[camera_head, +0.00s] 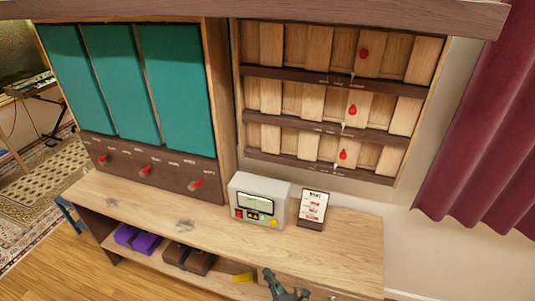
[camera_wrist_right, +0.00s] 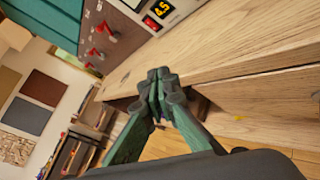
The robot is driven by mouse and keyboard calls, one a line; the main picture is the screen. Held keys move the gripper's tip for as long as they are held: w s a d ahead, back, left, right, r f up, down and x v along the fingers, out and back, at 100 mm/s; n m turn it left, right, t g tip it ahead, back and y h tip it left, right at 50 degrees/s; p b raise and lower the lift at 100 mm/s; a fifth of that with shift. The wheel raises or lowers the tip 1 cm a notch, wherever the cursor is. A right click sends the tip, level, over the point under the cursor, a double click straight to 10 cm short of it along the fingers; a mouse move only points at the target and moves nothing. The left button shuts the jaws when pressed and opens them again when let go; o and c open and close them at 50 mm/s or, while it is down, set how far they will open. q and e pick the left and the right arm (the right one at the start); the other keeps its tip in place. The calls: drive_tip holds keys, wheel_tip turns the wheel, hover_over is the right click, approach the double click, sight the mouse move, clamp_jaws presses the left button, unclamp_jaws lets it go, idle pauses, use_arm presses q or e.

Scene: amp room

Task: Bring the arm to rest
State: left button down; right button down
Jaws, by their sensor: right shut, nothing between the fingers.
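My right gripper (camera_head: 270,275) shows at the bottom edge of the head view, in front of the wooden bench's front edge. In the right wrist view its green fingers (camera_wrist_right: 160,82) are closed together with nothing between them. It touches nothing that I can see. The wooden bench (camera_head: 140,208) lies behind it, and its edge and front also fill the right of the wrist view. I cannot make out my left gripper in either view.
A grey meter box (camera_head: 246,184) and a small sign (camera_head: 312,208) stand on the bench. Purple (camera_head: 140,240) and brown (camera_head: 190,257) cases lie on the shelf below. A teal-panelled cabinet (camera_head: 125,85) and a slatted wooden panel (camera_head: 330,95) with red knobs rise behind. Bare bench top shows on both sides.

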drive_tip(key=s+d+f+m+g+h, duration=0.2)
drive_tip(key=s+d+f+m, duration=0.4)
drive_tip(key=f, duration=0.6)
drive_tip(key=s+d+f+m+g+h, duration=0.2)
drive_tip(key=s+d+f+m, duration=0.4)
drive_tip(key=f, duration=0.5)
drive_tip(key=s+d+f+m+g+h, duration=0.2)
drive_tip(key=s+d+f+m, duration=0.25)
drive_tip(key=d+f, duration=0.55)
drive_tip(key=s+d+f+m+g+h, duration=0.1)
drive_tip(key=s+d+f+m+g, duration=0.2)
drive_tip(key=s+f, duration=0.5)
drive_tip(key=s+d+f+m+g, duration=0.1)
drive_tip(key=s+d+f+m, duration=0.4)
drive_tip(key=s, duration=0.5)
drive_tip(key=s+d+f+m+g, duration=0.2)
drive_tip(key=s+f+m, duration=0.1)
drive_tip(key=s, duration=0.7)
drive_tip(key=s+d+f+m+g, duration=0.1)
drive_tip(key=s+f+m, duration=0.2)
drive_tip(key=s, duration=0.7)
drive_tip(key=shift+s+d+f+m+g+h, duration=0.2)
drive_tip(key=shift+s+d+m+g+h, duration=0.15)
drive_tip(key=shift+m, duration=0.7)
